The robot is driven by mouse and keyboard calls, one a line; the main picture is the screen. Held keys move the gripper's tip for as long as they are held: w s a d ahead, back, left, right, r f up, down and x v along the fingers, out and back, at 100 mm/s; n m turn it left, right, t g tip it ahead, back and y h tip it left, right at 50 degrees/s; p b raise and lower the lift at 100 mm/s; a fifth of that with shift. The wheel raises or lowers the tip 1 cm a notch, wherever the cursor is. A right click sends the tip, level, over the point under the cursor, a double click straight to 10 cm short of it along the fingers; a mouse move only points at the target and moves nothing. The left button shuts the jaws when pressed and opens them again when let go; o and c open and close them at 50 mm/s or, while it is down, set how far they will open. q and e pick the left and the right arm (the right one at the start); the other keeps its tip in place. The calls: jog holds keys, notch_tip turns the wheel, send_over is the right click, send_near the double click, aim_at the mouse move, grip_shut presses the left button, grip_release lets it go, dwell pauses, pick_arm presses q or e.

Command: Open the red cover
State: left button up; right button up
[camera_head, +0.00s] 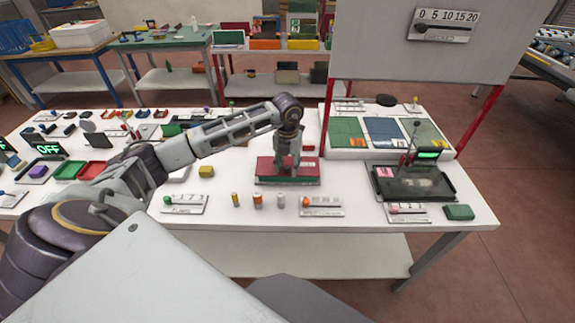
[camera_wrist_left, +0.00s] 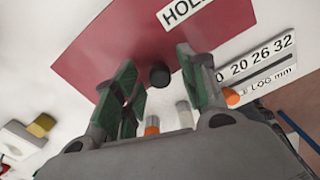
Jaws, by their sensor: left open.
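The red cover (camera_head: 309,171) lies flat and closed on a base in the middle of the white table. In the left wrist view the red cover (camera_wrist_left: 100,52) fills the upper left, with a black round knob (camera_wrist_left: 159,76) on it. My left gripper (camera_head: 287,166) points down over the cover and hides part of it. In the left wrist view its two fingers (camera_wrist_left: 157,64) are apart, with the knob showing between them. I cannot tell whether the fingers touch anything. My right gripper is not in view.
Small orange and white cylinders (camera_head: 258,200) and slider scales (camera_head: 320,206) stand along the table's front edge. A yellow block (camera_head: 206,171) is left of the cover. A black device with a lever (camera_head: 415,182) is at right, and a grey panel (camera_head: 425,60) on red posts stands behind.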

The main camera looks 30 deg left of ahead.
pick_arm(q)
jog(key=shift+c, duration=0.9)
grip_shut()
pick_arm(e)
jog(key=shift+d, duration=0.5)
